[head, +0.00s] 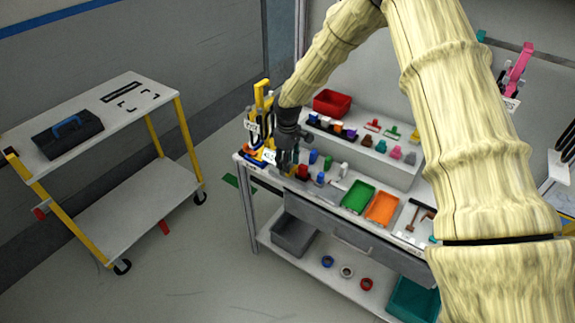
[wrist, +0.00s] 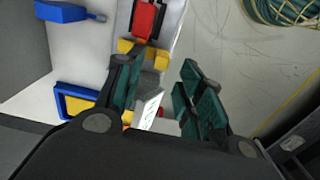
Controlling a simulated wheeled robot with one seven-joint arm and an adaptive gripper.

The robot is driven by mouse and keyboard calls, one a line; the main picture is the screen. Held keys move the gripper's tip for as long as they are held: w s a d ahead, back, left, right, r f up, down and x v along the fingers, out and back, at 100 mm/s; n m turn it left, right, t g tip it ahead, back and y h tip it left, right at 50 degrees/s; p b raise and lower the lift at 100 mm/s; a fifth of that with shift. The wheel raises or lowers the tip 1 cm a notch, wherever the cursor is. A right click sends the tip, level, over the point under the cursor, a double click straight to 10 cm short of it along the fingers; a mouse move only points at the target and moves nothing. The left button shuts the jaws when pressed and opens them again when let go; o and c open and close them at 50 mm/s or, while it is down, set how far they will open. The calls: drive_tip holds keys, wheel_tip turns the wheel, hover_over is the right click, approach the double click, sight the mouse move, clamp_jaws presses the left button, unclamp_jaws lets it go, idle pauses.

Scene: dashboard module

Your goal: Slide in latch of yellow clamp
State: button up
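My gripper (wrist: 160,92) shows in the wrist view with its two teal-padded fingers apart and nothing held between them. In the head view my gripper (head: 287,165) is over the left end of the workbench. A tall yellow clamp-like piece (head: 262,98) stands behind it there, partly hidden by my arm. In the wrist view a yellow part (wrist: 128,47) with a red piece (wrist: 145,18) lies beyond the left finger. A grey block and a white label (wrist: 148,106) show between the fingers, lower down. I cannot tell which part is the latch.
The workbench holds a green tray (head: 358,197), an orange tray (head: 382,208) and a red bin (head: 332,102). Small coloured parts stand around them. A cart (head: 140,205) with a dark toolbox (head: 67,134) stands at the left. Floor between cart and bench is mostly clear.

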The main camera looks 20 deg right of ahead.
sight(293, 168)
drive_tip(key=shift+f+p, duration=0.4)
drive_tip(key=shift+f, duration=1.2)
clamp_jaws()
